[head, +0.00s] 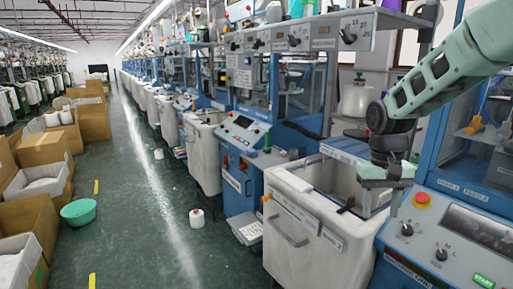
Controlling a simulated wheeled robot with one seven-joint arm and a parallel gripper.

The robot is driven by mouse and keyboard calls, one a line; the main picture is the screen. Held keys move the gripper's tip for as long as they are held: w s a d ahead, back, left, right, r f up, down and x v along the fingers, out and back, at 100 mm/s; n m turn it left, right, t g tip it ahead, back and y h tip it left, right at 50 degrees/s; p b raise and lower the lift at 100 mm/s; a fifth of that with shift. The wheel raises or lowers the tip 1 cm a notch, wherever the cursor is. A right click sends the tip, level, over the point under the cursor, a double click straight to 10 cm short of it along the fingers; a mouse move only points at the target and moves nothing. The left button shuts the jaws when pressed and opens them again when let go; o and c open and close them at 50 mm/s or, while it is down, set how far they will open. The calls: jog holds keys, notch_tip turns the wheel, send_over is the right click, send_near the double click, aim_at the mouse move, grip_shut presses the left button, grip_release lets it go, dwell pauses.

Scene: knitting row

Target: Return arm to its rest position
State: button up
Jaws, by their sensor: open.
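My arm reaches in from the upper right in the head view, with pale green links and a dark wrist. My gripper (372,203) points down at its end, over the right side of an open white bin (300,225). Its two fingers are apart, and I see nothing held between them. The wrist and gripper hide part of the blue machine behind. I cannot tell whether the fingertips touch the bin's rim.
A blue machine with a control panel (455,240) and red button (422,198) stands close at right. Knitting machines line the right side. Cardboard boxes (42,150) and a green basin (79,211) are at left.

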jog(key=s+a+n+y, duration=0.1)
jog(key=s+a+n, duration=0.4)
jog(key=s+a, duration=0.85)
jog(key=s+a+f+n+t, duration=0.1)
jog(key=s+n, duration=0.3)
jog(key=s, duration=1)
jog(key=shift+a, duration=0.65)
jog(key=shift+s, duration=0.1)
